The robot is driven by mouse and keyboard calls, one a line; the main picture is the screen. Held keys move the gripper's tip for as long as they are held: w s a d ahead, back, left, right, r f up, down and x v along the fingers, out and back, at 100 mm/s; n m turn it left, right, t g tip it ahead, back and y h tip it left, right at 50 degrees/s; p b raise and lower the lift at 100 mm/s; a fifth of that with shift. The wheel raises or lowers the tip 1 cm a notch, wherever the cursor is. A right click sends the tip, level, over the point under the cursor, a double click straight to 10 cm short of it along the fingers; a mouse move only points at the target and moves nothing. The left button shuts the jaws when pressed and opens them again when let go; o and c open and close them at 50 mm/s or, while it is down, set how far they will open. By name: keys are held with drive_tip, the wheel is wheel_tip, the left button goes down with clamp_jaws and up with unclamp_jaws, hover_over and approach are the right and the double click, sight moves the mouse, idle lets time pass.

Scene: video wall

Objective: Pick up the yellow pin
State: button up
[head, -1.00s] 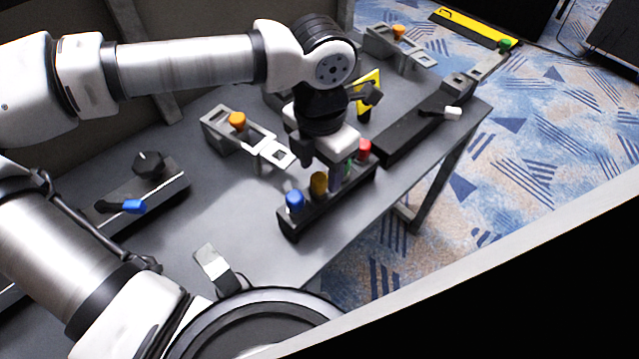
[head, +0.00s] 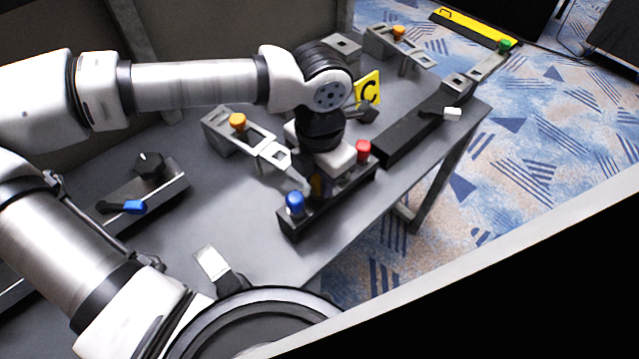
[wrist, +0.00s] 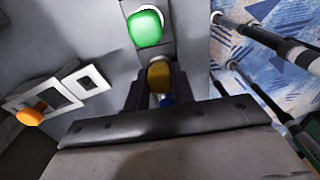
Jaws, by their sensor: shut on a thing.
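The yellow pin (wrist: 158,76), a dark ochre cap, sits between the two fingers of my gripper (wrist: 157,88) in the wrist view. My gripper is shut on it. In the head view only a sliver of the yellow pin (head: 316,186) shows under my gripper (head: 320,183), at the dark rack (head: 335,213). I cannot tell whether the pin is lifted from the rack. The blue pin (head: 295,204) and the red pin (head: 363,151) stand on either side. The green pin (wrist: 145,28) shows in the wrist view and is hidden in the head view.
A grey bracket (head: 215,131) with an orange pin (head: 237,121) is close on the left. A blue-handled lever (head: 133,207), a yellow sign with a C (head: 367,91) and a dark block with a white-tipped lever (head: 452,114) are also on the grey table (head: 240,245).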

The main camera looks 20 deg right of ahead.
drive_tip(key=shift+r, duration=0.15)
wheel_tip(320, 180, up, 20)
idle(0.5)
idle(0.7)
